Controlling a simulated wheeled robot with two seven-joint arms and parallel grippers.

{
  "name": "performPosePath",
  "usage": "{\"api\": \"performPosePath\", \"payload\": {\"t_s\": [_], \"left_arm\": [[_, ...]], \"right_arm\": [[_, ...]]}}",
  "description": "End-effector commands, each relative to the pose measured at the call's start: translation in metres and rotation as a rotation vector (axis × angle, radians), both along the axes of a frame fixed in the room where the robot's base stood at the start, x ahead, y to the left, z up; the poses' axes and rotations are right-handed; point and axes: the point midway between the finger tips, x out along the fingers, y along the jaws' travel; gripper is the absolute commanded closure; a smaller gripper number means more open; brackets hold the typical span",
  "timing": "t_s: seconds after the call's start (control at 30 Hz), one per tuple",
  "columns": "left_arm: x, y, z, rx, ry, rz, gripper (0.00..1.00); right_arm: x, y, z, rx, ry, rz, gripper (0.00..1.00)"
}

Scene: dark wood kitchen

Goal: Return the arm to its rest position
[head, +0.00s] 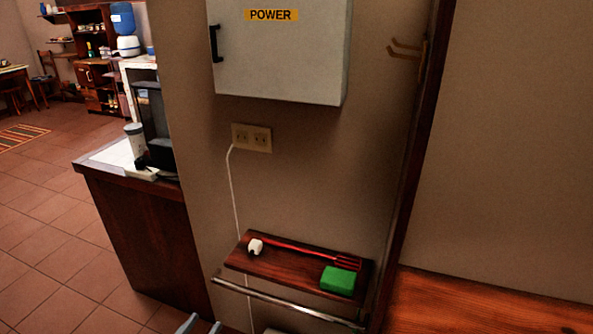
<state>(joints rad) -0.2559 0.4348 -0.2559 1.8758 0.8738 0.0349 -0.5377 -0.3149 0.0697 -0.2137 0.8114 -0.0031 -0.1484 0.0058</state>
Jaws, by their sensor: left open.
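My left gripper (201,325) shows only at the bottom edge of the head view, left of centre. Its two light grey-blue fingertips are apart, with nothing seen between them. The rest of the gripper and the arm are cut off below the frame. It is below and to the left of the small wall shelf (300,276), apart from it in the picture. My right gripper is not in view.
A red fork-like utensil (310,252), a white piece (255,246) and a green block (338,280) lie on the shelf. A metal rail (285,302) runs below. A white cord hangs from the outlet (252,137). The POWER box (282,60) is above; a counter (145,235) stands left.

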Motion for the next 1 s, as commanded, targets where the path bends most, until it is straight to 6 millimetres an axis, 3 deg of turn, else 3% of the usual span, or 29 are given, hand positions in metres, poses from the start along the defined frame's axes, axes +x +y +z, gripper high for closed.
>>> {"api": "performPosePath", "payload": {"t_s": [0.27,0.47,0.57,0.77,1.0], "left_arm": [[-0.004,0.007,-0.049,0.028,0.081,0.027,0.56],[-0.015,0.014,-0.107,0.062,0.180,0.053,0.56],[-0.026,0.017,-0.147,0.083,0.249,0.070,0.56],[-0.076,0.023,-0.257,0.144,0.458,0.106,0.56],[-0.170,0.019,-0.376,0.214,0.727,0.127,0.56]], "right_arm": [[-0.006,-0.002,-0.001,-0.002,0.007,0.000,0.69],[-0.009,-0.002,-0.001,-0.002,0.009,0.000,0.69],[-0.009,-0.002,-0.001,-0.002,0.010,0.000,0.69],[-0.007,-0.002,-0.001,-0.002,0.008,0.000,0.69],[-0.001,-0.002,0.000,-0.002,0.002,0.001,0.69]]}}
